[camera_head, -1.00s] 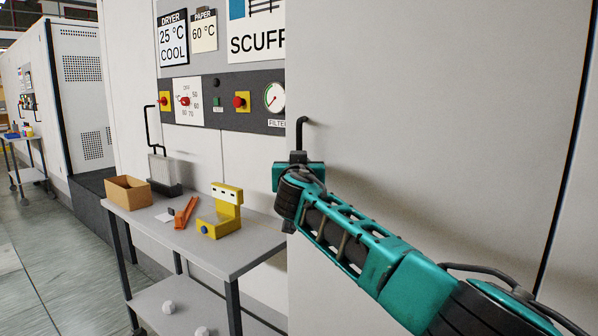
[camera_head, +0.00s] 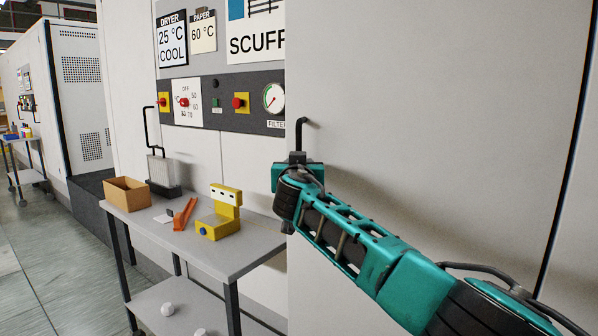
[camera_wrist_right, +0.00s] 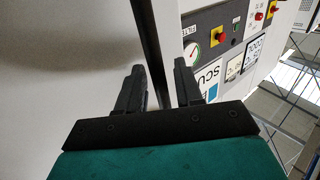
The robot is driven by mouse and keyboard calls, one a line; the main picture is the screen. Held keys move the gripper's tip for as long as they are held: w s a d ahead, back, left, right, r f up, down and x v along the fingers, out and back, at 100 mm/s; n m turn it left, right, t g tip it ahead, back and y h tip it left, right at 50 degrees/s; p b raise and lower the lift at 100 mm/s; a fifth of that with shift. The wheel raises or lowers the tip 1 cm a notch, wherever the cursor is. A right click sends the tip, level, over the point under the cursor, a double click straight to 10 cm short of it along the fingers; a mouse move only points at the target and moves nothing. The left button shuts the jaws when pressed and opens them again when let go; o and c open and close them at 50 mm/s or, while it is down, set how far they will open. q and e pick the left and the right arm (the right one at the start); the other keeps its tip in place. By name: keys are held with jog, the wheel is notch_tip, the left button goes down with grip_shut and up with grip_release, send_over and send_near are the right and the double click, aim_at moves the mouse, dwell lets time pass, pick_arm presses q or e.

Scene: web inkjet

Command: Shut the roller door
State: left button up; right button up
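The roller door (camera_head: 440,90) is a large pale grey panel filling the right half of the head view. Its left edge cuts across the control panel and the SCUFF sign, and part of the machine front is uncovered to the left. A black bar handle (camera_head: 301,132) stands upright near that left edge and also shows in the right wrist view (camera_wrist_right: 146,35). My right gripper (camera_head: 297,160) is at the handle. My left gripper is not in view.
A grey cart (camera_head: 235,262) stands left of the door, bearing a cardboard box (camera_head: 127,194), a yellow device (camera_head: 219,222) and an orange piece (camera_head: 184,215). The dark control panel (camera_head: 250,85) is above it. Open floor (camera_head: 45,270) lies to the left.

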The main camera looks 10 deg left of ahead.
jog(key=shift+s, duration=0.1)
jog(key=s+d, duration=0.2)
jog(key=s, duration=1)
jog(key=shift+s+d, duration=0.15)
jog(key=shift+s, duration=0.05)
